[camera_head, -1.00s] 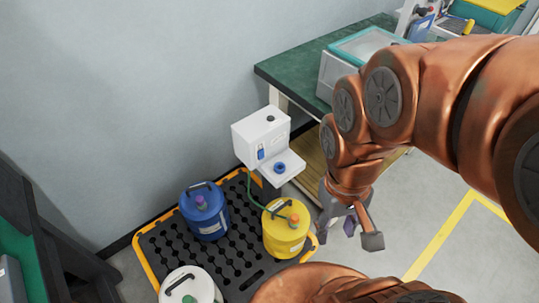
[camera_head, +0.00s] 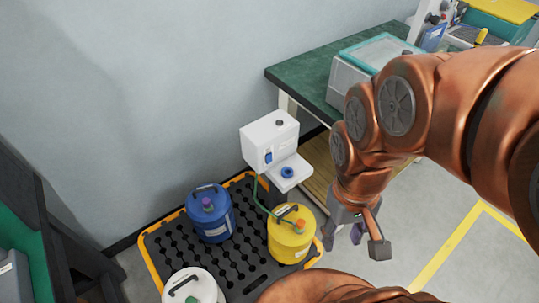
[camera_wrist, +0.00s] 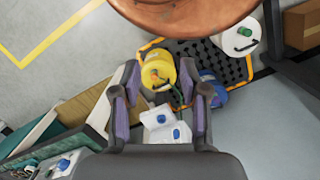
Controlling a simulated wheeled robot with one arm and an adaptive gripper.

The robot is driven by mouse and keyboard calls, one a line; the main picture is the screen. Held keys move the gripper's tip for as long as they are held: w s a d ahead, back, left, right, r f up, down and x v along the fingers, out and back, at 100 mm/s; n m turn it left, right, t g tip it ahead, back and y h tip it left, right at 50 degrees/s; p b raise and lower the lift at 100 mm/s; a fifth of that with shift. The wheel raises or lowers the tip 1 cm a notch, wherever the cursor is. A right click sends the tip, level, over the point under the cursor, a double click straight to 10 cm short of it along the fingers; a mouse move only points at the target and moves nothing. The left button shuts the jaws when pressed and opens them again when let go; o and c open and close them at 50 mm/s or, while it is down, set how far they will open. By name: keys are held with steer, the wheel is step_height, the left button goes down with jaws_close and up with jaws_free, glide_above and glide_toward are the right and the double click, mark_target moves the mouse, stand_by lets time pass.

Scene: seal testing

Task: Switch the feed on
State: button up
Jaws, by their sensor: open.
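A white feed unit (camera_head: 268,140) with a small blue switch on its front and a blue round part on its lower shelf (camera_head: 287,172) stands beside the bench. A green hose runs from it to the yellow canister (camera_head: 290,236). My gripper (camera_head: 362,240) hangs to the right of the unit and the yellow canister, apart from both. In the wrist view my gripper (camera_wrist: 162,100) is open and empty, with the white unit (camera_wrist: 162,122) seen beyond and between its fingers. The yellow canister shows there too (camera_wrist: 158,72).
A black spill tray (camera_head: 180,262) with a yellow-orange rim holds the yellow canister, a blue canister (camera_head: 210,214) and a white canister (camera_head: 190,288). A green-topped bench (camera_head: 310,80) with a grey box stands behind my arm. Open floor lies at right.

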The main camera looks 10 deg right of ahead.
jaws_close()
stand_by(1.4)
